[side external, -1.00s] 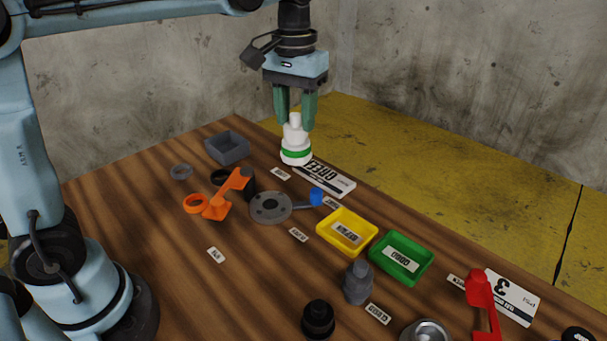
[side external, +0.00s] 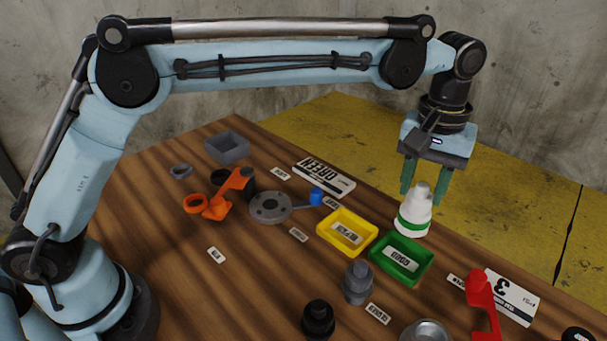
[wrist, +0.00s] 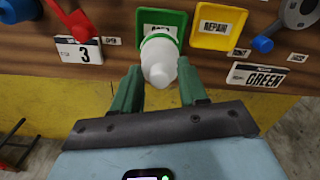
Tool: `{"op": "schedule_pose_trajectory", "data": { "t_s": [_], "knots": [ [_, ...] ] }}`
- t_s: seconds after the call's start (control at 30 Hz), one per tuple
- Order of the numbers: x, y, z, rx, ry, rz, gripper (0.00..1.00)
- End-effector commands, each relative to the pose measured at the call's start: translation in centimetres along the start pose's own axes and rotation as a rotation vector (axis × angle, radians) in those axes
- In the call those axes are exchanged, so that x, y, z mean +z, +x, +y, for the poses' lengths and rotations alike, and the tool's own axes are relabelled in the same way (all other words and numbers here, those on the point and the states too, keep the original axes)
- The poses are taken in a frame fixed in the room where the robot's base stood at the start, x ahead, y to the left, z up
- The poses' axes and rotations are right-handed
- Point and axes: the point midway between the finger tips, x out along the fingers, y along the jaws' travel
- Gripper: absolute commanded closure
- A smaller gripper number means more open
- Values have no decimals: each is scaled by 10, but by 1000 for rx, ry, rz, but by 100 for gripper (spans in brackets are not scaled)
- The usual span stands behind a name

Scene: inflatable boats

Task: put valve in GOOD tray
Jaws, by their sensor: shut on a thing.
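The white valve (side external: 414,212) with a green band is held between the green fingers of my gripper (side external: 424,190). My gripper is shut on it, and the valve hangs upright in the air. In the side view it appears just behind and above the green GOOD tray (side external: 428,264). In the wrist view the valve (wrist: 160,62) is between the fingers (wrist: 160,88) and overlaps the near part of the GOOD tray (wrist: 176,18). The tray looks empty apart from its label, though the valve hides part of it in the wrist view.
The yellow REPAIR tray (side external: 326,230) stands beside the GOOD tray. A grey fitting (side external: 358,284) stands in front of the trays. A red part (side external: 482,290) and a card marked 3 (side external: 518,300) lie to the right. The table's far edge runs close behind the trays.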

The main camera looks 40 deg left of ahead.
Motion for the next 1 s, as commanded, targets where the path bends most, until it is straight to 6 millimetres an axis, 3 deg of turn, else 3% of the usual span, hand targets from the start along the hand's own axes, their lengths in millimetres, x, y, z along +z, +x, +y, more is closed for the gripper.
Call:
{"op": "schedule_pose_trajectory", "data": {
  "t_s": [0.1, 0.6, 1.0],
  "knots": [
    [0, 18, 0, 0, 0, 0, 84],
    [0, 54, -1, 0, 0, 0, 84],
    [0, 70, -1, 0, 0, 0, 84]
  ]
}}
